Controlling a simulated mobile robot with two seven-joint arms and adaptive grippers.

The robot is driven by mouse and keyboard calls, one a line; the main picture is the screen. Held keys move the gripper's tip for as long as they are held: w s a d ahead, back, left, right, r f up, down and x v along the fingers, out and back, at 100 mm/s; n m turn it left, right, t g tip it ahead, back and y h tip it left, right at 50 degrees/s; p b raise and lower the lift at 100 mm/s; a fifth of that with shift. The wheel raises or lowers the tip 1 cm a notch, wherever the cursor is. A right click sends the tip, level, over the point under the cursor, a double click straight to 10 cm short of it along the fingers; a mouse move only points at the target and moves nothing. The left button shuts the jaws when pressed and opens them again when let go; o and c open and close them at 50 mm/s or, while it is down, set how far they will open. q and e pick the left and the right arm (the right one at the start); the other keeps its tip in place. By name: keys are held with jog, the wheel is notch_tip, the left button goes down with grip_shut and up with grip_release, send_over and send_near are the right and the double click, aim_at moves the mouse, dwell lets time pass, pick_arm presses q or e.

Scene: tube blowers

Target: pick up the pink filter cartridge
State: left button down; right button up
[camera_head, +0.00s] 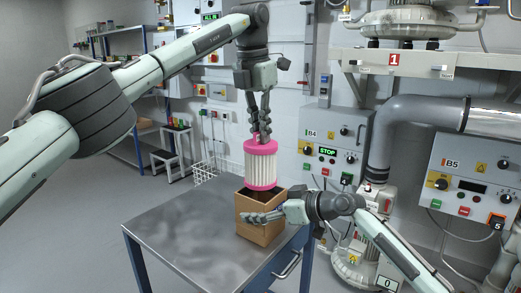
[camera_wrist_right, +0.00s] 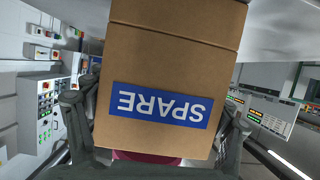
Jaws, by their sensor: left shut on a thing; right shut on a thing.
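The pink filter cartridge (camera_head: 261,166) has pink end rims and a white pleated body. It hangs upright from my left gripper (camera_head: 261,132), which is shut on its top. Its lower rim is at the mouth of an open cardboard box (camera_head: 262,230); I cannot tell whether it is just above or slightly inside. My right gripper (camera_head: 277,214) is shut on the box near the table's right side. In the right wrist view the box (camera_wrist_right: 170,60) fills the space between the fingers, its blue SPARE label (camera_wrist_right: 160,106) upside down. A dark pink edge (camera_wrist_right: 146,157) shows beyond it.
The metal table (camera_head: 185,245) is bare to the left of the box. Wall control boxes B4 (camera_head: 330,150) and B5 (camera_head: 470,180) and a grey pipe (camera_head: 385,140) stand behind and right. Shelves and a small step stool (camera_head: 170,163) are at the back left.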

pick_arm(q)
jog(key=shift+s+a+r, duration=0.3)
jog(key=shift+s+a, duration=0.3)
jog(key=shift+s, duration=0.1)
jog(key=s+a, duration=0.9)
jog(key=s, duration=0.4)
jog(key=shift+a+r, duration=0.2)
jog(key=shift+r, duration=0.05)
jog(key=shift+s, duration=0.1)
pick_arm(e)
jog(key=o, duration=1.2)
jog(key=shift+o, duration=0.6)
jog(key=shift+d, duration=0.1)
